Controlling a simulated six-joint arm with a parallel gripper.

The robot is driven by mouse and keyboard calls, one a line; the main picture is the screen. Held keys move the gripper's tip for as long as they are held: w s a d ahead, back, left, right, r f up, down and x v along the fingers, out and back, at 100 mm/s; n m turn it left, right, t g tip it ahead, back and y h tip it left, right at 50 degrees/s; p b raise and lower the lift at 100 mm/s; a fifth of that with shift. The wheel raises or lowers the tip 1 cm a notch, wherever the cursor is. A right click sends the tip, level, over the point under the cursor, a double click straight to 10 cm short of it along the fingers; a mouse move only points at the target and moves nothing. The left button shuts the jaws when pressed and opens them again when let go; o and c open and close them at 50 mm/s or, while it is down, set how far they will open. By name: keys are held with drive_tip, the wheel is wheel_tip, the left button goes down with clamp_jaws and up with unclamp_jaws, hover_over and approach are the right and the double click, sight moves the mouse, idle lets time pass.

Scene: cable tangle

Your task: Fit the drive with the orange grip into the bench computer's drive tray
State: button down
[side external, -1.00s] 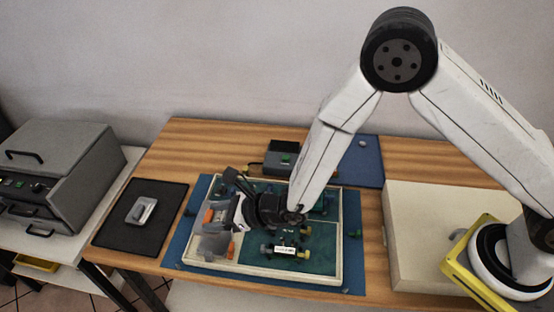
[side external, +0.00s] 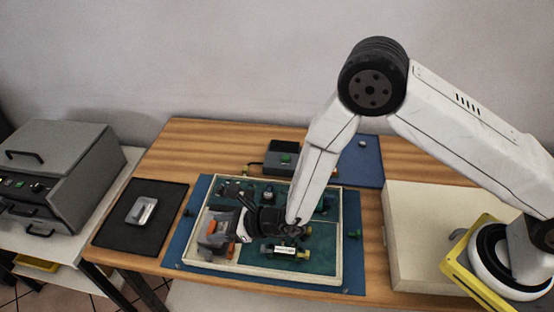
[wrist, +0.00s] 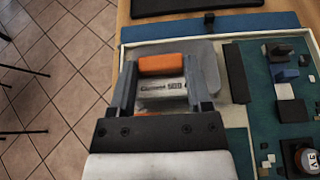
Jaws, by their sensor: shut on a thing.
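The drive with the orange grip is between my fingers in the wrist view. Its orange grip (wrist: 160,65) faces away from my wrist, and its silver labelled body (wrist: 163,88) spans the gap. My gripper (wrist: 163,80) is shut on it. In the side view my gripper (side external: 222,230) is low over the left end of the framed board, with a bit of orange (side external: 243,232) beside it. A grey plate-like part (wrist: 226,70), perhaps the drive tray, lies under and beyond the drive. The drive partly hides it, and I cannot tell whether they touch.
The pale-framed board (side external: 341,240) holds several small parts and a white-labelled piece (side external: 292,249). A silver item (side external: 142,210) lies on a black mat (side external: 112,225) at left. A dark box (side external: 284,158) stands behind. A cream block (side external: 430,235) stands at right.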

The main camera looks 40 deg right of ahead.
drive_tip(key=shift+f, duration=0.6)
unclamp_jaws()
drive_tip(key=shift+r, duration=0.15)
drive_tip(key=shift+r, duration=0.4)
drive_tip(key=shift+s+d+r, duration=0.15)
drive_tip(key=shift+r, duration=0.05)
drive_tip(key=shift+v, duration=5.75)
drive_tip(key=shift+s+r, duration=0.1)
drive_tip(key=shift+s, duration=0.05)
